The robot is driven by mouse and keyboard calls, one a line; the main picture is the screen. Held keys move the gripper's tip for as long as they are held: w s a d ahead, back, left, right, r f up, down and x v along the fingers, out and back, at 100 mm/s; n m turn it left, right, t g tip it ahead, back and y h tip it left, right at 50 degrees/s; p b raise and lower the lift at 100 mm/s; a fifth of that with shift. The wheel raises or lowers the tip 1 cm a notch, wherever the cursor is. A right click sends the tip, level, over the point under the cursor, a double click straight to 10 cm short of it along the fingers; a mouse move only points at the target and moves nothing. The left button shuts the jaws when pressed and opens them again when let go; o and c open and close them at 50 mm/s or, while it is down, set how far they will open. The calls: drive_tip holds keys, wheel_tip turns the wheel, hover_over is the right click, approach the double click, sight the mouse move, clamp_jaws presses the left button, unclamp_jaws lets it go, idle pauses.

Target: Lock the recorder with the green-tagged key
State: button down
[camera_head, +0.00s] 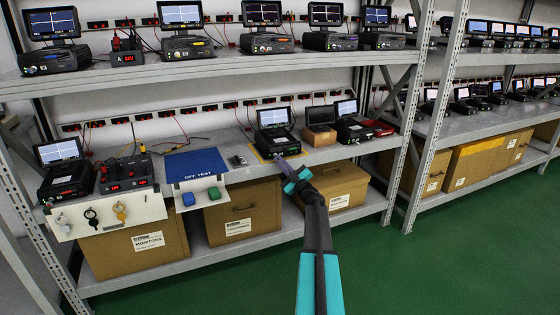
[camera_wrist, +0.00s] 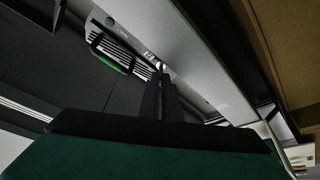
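The recorder (camera_head: 277,139) is a black box with a small screen on top, standing in a yellow outline on the middle shelf. It shows in the wrist view as a dark front with a green patch (camera_wrist: 108,65). My gripper (camera_head: 281,158) is just in front of it at the shelf edge. In the wrist view my gripper's dark fingers (camera_wrist: 161,78) are close together, with a small bright metal piece (camera_wrist: 162,68), seemingly a key, at their tips. Its tag is hidden. I cannot tell whether it touches the recorder. No green tag shows on the key board (camera_head: 107,219).
Cartons fill the lower shelf; green floor is clear.

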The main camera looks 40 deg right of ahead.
drive_tip(key=shift+r+n+y+p, duration=0.15)
drive_tip(key=shift+n+y+p, duration=0.2)
drive_tip(key=shift+n, duration=0.75)
drive_tip(key=c, duration=2.3)
unclamp_jaws()
drive_tip(key=shift+o, duration=0.2)
drive_tip(key=shift+s, duration=0.1)
drive_tip(key=p+v, duration=0.2)
drive_tip(key=v, duration=1.1)
drive_tip(key=shift+s, duration=0.3)
drive_tip(key=shift+w, duration=0.1)
